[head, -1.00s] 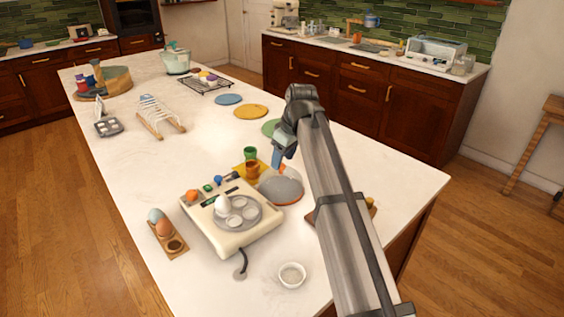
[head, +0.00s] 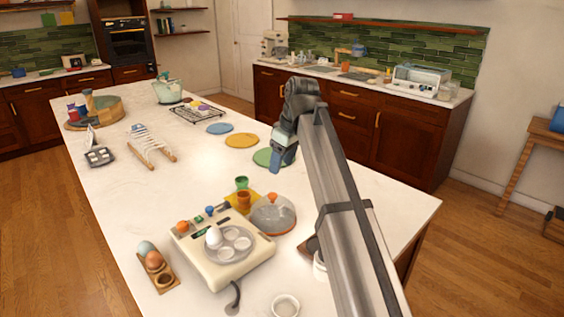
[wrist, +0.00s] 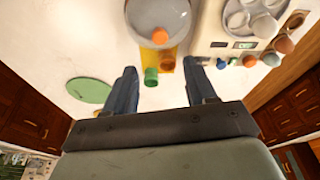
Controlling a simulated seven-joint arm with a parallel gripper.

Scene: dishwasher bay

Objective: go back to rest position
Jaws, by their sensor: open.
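My gripper (head: 283,162) hangs above the island counter (head: 200,176), over the near edge of the green round mat (head: 268,157) as seen in the head view. In the wrist view my gripper (wrist: 163,90) has its two blue fingers spread apart with nothing held between them. Below and beyond the fingers lie a domed lid with an orange knob (wrist: 160,36), a green cup (wrist: 151,77) and a cream egg cooker (wrist: 240,35). My arm hides part of the counter on the right in the head view.
The egg cooker (head: 221,263) holds a white egg. A wooden egg holder (head: 160,272) stands left of it, and a small white bowl (head: 285,305) in front. The counter's right side is mostly clear.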

